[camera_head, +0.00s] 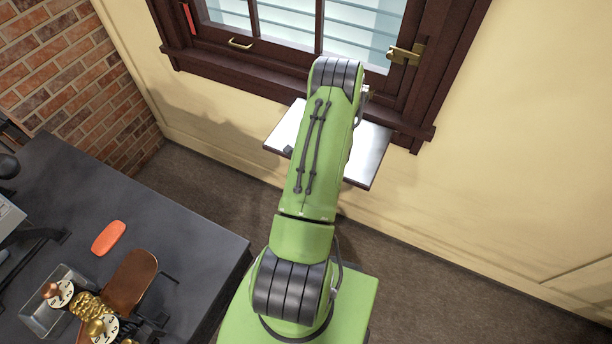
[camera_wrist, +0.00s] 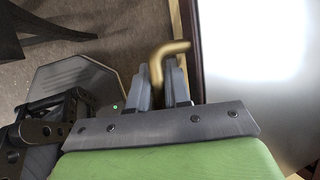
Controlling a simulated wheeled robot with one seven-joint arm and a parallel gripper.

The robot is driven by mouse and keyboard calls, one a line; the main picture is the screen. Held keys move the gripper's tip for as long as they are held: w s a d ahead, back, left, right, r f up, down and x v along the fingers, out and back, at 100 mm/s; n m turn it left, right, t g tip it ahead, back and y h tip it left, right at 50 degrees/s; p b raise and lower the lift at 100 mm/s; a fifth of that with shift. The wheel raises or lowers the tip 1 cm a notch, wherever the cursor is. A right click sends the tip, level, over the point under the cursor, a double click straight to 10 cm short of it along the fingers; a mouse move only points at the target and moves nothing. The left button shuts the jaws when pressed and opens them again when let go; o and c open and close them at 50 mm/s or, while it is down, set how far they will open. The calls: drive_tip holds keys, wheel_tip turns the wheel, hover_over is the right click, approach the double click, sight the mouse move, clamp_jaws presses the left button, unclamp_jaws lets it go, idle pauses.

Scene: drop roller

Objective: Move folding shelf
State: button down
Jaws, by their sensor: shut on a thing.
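The folding shelf (camera_head: 370,150) is a pale, flat panel sticking out below the window sill, its middle hidden behind my arm. In the wrist view its bright surface (camera_wrist: 255,60) fills the right side, with a dark and tan edge on its left. My gripper (camera_wrist: 168,75) is shut on a bent brass handle (camera_wrist: 170,47) just left of the shelf's edge. How the handle joins the shelf is hidden. In the head view my arm covers the gripper.
A dark-framed window (camera_head: 290,40) with brass latches is above the shelf. A dark table (camera_head: 190,240) at lower left bears an orange object (camera_head: 108,237), a glass tray (camera_head: 45,318) and brass parts. Open brown floor (camera_head: 440,270) lies to the right.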

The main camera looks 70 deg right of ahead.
drive_tip(key=shift+w+r, duration=0.2)
drive_tip(key=shift+r, duration=0.15)
drive_tip(key=c, duration=1.4)
unclamp_jaws()
drive_tip(key=shift+c, duration=0.2)
drive_tip(key=shift+a, duration=0.1)
drive_tip(key=shift+s, duration=0.1)
drive_tip(key=shift+s+r, duration=0.2)
drive_tip(key=shift+r, duration=0.15)
drive_tip(key=v, duration=1.5)
drive_tip(key=shift+a, duration=0.15)
drive_tip(key=shift+w, duration=0.1)
